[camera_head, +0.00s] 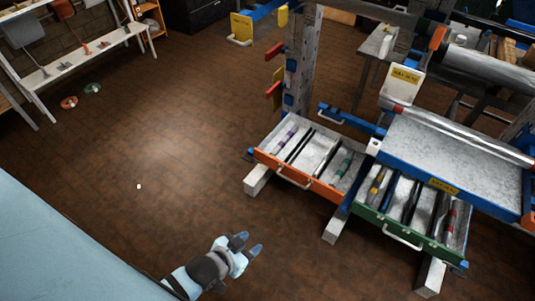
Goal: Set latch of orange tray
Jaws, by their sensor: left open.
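The orange tray (325,190) stands on the right of the head view. It is an open drawer with an orange front, a pale handle (294,178) and several rods lying inside. A blue bar (350,120) runs just behind its back right corner. I cannot tell which small part on the tray is its latch. My left gripper (249,246) is low in the view, below and to the left of the tray and apart from it. Its fingers are spread and empty. My right gripper does not show.
A green-fronted tray (413,235) stands right of the orange one, with a blue-edged grey platform (455,165) above. A metal post (302,65) with red levers rises behind the orange tray. Brown floor (160,150) to the left is mostly clear.

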